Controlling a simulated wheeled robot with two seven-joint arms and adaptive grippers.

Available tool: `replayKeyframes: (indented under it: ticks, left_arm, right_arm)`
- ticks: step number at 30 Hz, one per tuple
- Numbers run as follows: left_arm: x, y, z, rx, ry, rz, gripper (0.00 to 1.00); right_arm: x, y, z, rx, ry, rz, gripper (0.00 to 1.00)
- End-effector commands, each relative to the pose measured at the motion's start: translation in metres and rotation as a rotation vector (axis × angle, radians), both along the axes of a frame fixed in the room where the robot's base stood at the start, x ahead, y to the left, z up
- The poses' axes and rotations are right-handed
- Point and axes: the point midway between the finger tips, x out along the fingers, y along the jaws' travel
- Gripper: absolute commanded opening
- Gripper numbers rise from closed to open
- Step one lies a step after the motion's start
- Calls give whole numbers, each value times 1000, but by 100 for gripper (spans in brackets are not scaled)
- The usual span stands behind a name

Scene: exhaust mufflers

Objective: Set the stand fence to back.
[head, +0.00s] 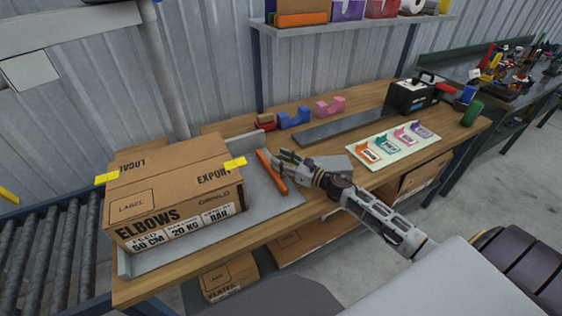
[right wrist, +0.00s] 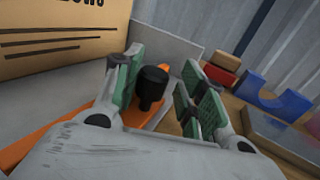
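The stand (head: 272,207) is a grey metal tray on the wooden bench, with raised edges. Its fence appears to be the orange bar (head: 271,173), which lies on the tray to the right of the big carton (head: 170,185). In the right wrist view the orange bar (right wrist: 62,130) carries an upright black knob (right wrist: 152,86). My right gripper (head: 285,157) is at the bar in the head view. In the wrist view the right gripper (right wrist: 163,88) is open, its green-padded fingers on either side of the knob with gaps showing. My left gripper is not in view.
Blue (head: 294,119) and pink (head: 330,106) cradles stand behind the tray. A dark flat plate (head: 350,125), a card with coloured shapes (head: 394,145) and a black case (head: 412,96) lie to the right. A roller conveyor (head: 50,245) is at the left.

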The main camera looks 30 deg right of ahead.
Motion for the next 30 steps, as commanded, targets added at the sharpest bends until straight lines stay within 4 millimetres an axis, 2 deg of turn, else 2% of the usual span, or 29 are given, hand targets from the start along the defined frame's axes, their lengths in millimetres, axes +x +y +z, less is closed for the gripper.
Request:
replayKeyframes:
  ticks: [13, 30]
  left_arm:
    - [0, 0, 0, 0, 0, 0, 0]
    - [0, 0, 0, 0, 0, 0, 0]
  right_arm:
    - [-8, -3, -1, 2, 1, 2, 39]
    - [-44, -23, -1, 1, 2, 1, 39]
